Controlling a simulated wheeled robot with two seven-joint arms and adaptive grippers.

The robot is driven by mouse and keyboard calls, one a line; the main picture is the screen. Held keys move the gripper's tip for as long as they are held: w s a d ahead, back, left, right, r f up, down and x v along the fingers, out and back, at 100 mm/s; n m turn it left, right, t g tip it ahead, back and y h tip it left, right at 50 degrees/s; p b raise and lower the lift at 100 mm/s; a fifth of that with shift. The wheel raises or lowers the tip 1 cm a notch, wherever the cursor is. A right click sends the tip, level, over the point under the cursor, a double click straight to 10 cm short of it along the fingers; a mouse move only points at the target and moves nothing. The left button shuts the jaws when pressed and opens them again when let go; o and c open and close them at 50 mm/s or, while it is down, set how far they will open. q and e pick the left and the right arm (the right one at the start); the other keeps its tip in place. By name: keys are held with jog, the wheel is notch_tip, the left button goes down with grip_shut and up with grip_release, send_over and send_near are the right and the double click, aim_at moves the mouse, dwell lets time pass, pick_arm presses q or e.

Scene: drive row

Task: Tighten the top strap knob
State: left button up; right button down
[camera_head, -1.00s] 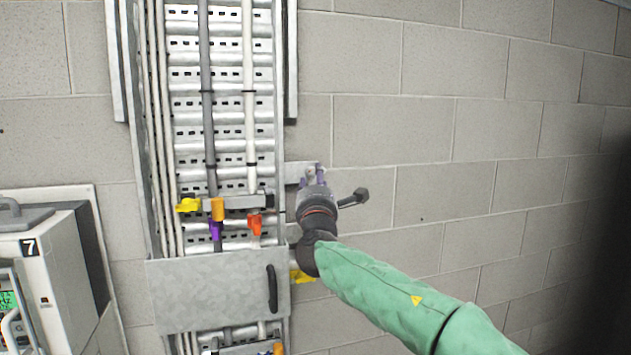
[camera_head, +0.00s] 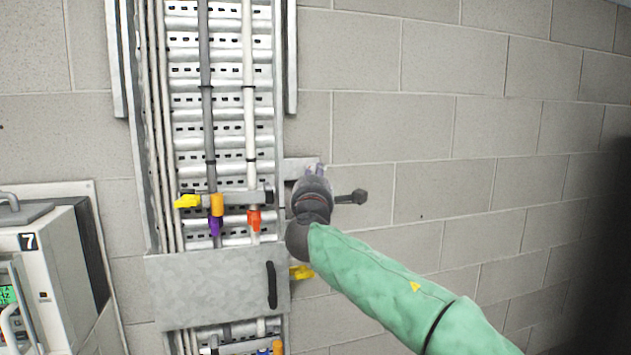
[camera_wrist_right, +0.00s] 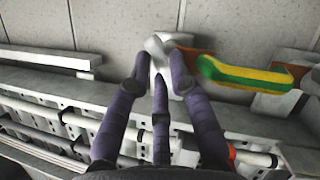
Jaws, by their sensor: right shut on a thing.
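The tall metal cable tray (camera_head: 208,130) on the wall carries a grey and a white cable held by a cross strap (camera_head: 240,198). My right gripper (camera_head: 315,165) is at the right side of the tray, in front of a flat metal bracket (camera_head: 297,168). In the right wrist view my purple fingers (camera_wrist_right: 160,58) are shut around a pale grey knob (camera_wrist_right: 158,42); they hide part of it. I take it for the top strap knob. My gripper body hides the fingertips' contact in the head view. My left gripper is out of view.
Yellow (camera_head: 187,201), orange (camera_head: 217,205), purple (camera_head: 215,226) and red (camera_head: 254,219) pieces sit at the strap. A metal cover with a black handle (camera_head: 271,285) is below. A yellow piece (camera_head: 302,272) sticks out beside it. The right wall is clear.

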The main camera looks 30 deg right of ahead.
jog(key=shift+s+d+r+m+g+y+p, duration=0.15)
jog(key=shift+m+g+y+p, duration=0.4)
jog(key=shift+m, duration=2)
jog(key=shift+w+d+r+m+g+y+p, duration=0.1)
jog(key=shift+r+m+g+y+p, duration=0.2)
jog(key=shift+m+g+y, duration=1.4)
jog(key=shift+s+d+r+m+g+h+p, duration=0.15)
jog(key=shift+r+m+h+p, duration=0.2)
jog(key=shift+m, duration=3)
jog(key=shift+w+f, duration=0.1)
jog(key=shift+f, duration=0.05)
jog(key=c, duration=1.1)
grip_release()
jog(key=shift+w, duration=0.1)
jog(key=v, duration=1.2)
jog(key=shift+d+f, duration=0.1)
jog(key=shift+d, duration=0.05)
